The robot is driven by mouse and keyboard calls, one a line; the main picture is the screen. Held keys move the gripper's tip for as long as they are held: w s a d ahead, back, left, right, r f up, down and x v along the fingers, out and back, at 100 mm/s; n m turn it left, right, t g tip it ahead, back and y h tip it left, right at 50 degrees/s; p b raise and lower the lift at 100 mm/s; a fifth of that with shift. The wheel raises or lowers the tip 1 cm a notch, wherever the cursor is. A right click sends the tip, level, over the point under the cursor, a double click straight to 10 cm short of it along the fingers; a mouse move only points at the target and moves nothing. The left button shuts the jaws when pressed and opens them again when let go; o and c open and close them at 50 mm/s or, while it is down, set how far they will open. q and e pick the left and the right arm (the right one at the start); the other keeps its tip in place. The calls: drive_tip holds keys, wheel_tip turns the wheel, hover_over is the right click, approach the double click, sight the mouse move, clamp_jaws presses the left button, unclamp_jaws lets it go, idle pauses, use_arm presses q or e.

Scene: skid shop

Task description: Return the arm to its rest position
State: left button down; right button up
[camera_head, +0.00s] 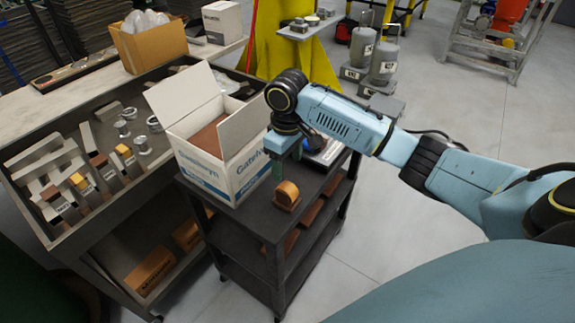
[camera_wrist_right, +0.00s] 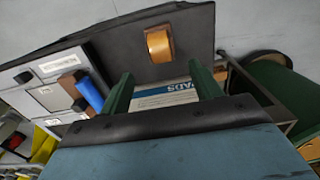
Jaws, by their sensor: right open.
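My right arm reaches in from the right in the head view, light blue with dark joints. My right gripper (camera_head: 284,164) hangs over the small black cart (camera_head: 248,215), close beside the right side of the open white carton (camera_head: 243,172). In the right wrist view its two green fingers (camera_wrist_right: 163,84) stand apart. A white surface with blue print shows between and beyond them, and I see nothing clamped. A brown-orange block with a rounded top (camera_head: 286,195) sits on the cart in front of the gripper; it also shows in the wrist view (camera_wrist_right: 158,44). My left gripper is out of view.
A grey device (camera_wrist_right: 55,88) with a blue cylinder lies on the cart, partly behind my gripper in the head view. A sloped parts bin (camera_head: 60,232) stands left of the cart. Grey canisters (camera_head: 384,62) and a yellow stand (camera_head: 262,40) are behind.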

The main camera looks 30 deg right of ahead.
idle(0.4)
drive_tip(key=s+a+f+t+y, duration=0.1)
drive_tip(key=s+a+f, duration=0.3)
drive_tip(key=s+a, duration=0.25)
drive_tip(key=s+a+f+t+y, duration=0.1)
drive_tip(key=s+a+f, duration=0.4)
drive_tip(key=s, duration=0.2)
drive_tip(key=s+d+r+m+t+h, duration=0.2)
drive_tip(key=s+d+m, duration=0.15)
drive_tip(key=s, duration=0.85)
wheel_tip(320, 180, down, 28)
drive_tip(key=s+n+g+b, duration=0.1)
drive_tip(key=s+g+b, duration=0.1)
drive_tip(key=s+b, duration=0.1)
drive_tip(key=s+d+f+g+b, duration=0.1)
drive_tip(key=s+d+f+b, duration=0.2)
drive_tip(key=s+f, duration=1.2)
wheel_tip(320, 180, down, 3)
drive_tip(key=shift+d+r, duration=0.2)
drive_tip(key=shift+d, duration=0.05)
